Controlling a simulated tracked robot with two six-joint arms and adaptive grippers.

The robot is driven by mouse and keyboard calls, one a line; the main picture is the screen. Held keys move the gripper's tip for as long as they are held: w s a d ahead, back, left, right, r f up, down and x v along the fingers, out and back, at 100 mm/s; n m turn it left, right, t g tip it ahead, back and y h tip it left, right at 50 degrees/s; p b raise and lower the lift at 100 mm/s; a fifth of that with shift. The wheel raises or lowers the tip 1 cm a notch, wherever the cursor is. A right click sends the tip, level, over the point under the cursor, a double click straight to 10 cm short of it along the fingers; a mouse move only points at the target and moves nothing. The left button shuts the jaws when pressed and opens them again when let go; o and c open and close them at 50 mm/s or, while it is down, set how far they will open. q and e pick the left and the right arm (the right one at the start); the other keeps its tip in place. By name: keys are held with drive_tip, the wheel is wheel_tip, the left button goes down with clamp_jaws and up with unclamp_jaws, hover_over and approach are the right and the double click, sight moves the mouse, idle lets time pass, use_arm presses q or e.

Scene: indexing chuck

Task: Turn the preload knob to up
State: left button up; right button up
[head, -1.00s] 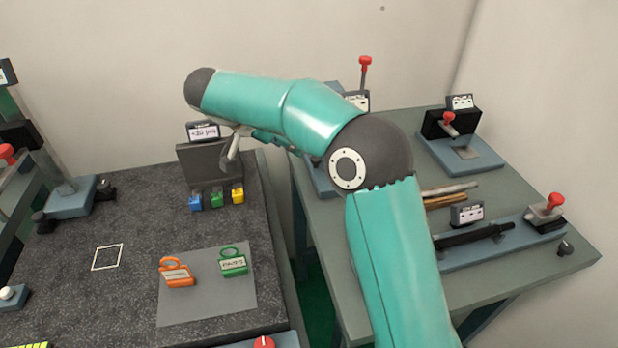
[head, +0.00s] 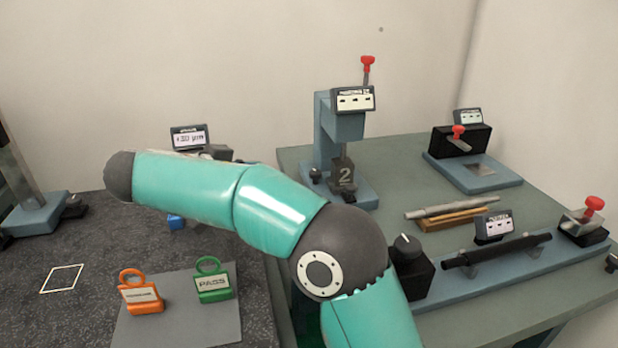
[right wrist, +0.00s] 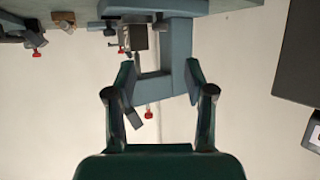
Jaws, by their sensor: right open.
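A round black knob (head: 407,246) with a short pale mark sits on a black block at the left end of the front fixture on the right table. I see no readable label on it, so I cannot confirm that it is the preload knob. My right arm crosses the head view, its elbow just left of the block; its gripper is mostly hidden there behind the forearm. In the right wrist view my right gripper (right wrist: 160,78) is open and empty, with a blue-grey press frame (right wrist: 178,55) beyond its fingers. My left gripper is not in view.
A blue press (head: 340,130) with a red-topped lever stands behind the elbow. A black bar (head: 497,250) lies along the front fixture, with a red-handled clamp (head: 590,212) at its right.

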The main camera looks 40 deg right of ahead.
sight(311, 174)
drive_tip(key=x, duration=1.3)
drive_tip(key=shift+w+d+f+b, duration=0.1)
drive_tip(key=shift+f+b, duration=0.05)
drive_tip(key=shift+b, duration=0.25)
